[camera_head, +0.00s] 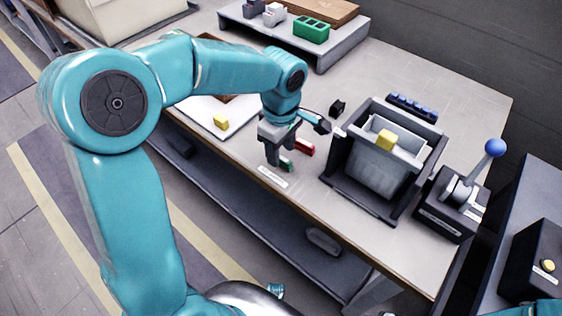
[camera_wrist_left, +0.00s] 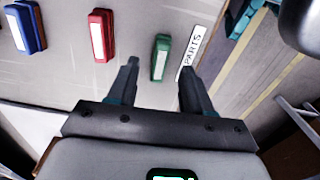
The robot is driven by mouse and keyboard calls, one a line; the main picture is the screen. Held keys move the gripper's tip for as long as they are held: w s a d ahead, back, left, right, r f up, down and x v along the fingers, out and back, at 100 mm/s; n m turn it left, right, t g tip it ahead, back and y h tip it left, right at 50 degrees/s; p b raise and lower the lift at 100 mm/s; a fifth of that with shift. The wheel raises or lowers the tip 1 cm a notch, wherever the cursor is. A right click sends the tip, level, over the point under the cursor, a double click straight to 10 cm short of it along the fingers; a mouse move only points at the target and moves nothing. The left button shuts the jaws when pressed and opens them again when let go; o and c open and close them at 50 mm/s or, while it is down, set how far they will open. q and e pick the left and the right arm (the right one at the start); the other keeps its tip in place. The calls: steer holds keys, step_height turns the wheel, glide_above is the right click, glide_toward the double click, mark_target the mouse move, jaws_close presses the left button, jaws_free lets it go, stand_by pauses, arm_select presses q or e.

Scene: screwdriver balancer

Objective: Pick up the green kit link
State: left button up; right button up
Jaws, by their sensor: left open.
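The green kit link (camera_wrist_left: 161,58) is a small green block with a pale strip on top. In the left wrist view it lies on the table just beyond and between the fingertips. In the head view the green link (camera_head: 286,163) shows partly beside the finger. My left gripper (camera_wrist_left: 155,78) is open and empty, its two dark fingers apart; it also shows in the head view (camera_head: 277,158), pointing down over the table's front edge. I cannot tell whether the fingers touch the link. My right gripper is not in view.
A red link (camera_wrist_left: 101,35) and a blue link (camera_wrist_left: 25,27) lie left of the green one in the wrist view. A PARTS label (camera_wrist_left: 192,53) lies beside it. A grey bin (camera_head: 382,165) and a blue-knobbed lever (camera_head: 462,190) stand to the right.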

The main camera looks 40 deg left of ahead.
mark_target(281, 157)
arm_select(q)
step_height(281, 157, down, 3)
jaws_close()
steer(key=shift+r, duration=0.1)
